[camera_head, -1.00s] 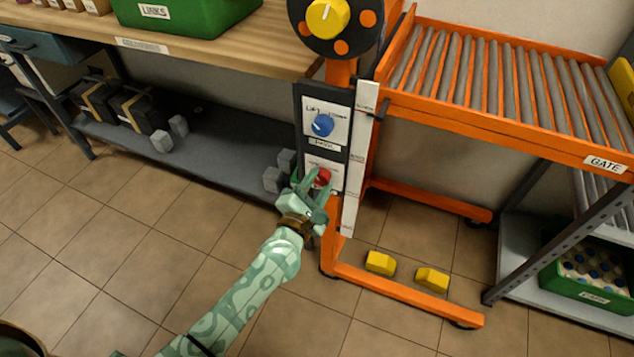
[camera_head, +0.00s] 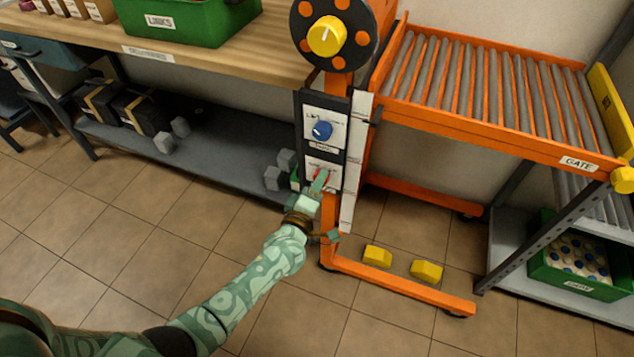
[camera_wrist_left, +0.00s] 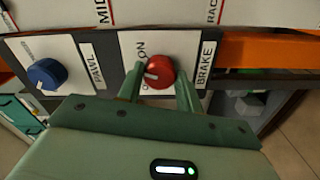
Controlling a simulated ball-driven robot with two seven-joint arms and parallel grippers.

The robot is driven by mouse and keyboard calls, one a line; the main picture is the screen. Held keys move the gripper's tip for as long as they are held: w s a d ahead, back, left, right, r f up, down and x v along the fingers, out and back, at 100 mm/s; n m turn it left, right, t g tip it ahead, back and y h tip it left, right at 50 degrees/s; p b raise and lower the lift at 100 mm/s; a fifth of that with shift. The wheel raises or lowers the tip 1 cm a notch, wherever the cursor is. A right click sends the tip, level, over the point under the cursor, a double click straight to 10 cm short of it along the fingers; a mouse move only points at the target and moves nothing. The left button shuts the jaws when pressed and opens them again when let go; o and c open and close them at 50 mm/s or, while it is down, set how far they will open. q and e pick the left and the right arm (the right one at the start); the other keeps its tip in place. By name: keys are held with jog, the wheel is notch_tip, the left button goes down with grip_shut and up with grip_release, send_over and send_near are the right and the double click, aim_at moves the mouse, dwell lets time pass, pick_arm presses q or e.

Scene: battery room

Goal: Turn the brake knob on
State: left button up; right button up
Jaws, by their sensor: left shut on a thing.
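The red brake knob (camera_head: 318,174) is on the lower white plate of the upright control panel, mostly covered by my left gripper (camera_head: 320,182) in the head view. In the left wrist view the knob (camera_wrist_left: 160,68) sits between the two green fingers of the left gripper (camera_wrist_left: 159,84), which is shut on it. The plate reads ON and BRAKE; a second label starting with O is partly hidden by a finger. The white mark on the knob points to the left in the wrist view, towards that hidden label. My right gripper is not in view.
A blue PAWL knob (camera_head: 322,130) is just above the brake plate, and a yellow knob (camera_head: 326,36) on a black disc is higher up. The orange roller conveyor (camera_head: 480,90) stands right. Two yellow blocks (camera_head: 377,256) lie on the floor. A workbench (camera_head: 230,55) stands left.

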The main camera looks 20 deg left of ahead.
pick_arm(q)
jog(key=shift+f+m+p, duration=0.15)
jog(key=shift+m+p, duration=0.45)
jog(key=shift+m, duration=1.8)
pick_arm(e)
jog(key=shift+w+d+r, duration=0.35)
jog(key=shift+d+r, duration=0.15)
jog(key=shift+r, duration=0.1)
pick_arm(q)
jog(key=shift+s, duration=0.1)
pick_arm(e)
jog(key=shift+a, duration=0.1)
pick_arm(q)
jog(key=o, duration=1)
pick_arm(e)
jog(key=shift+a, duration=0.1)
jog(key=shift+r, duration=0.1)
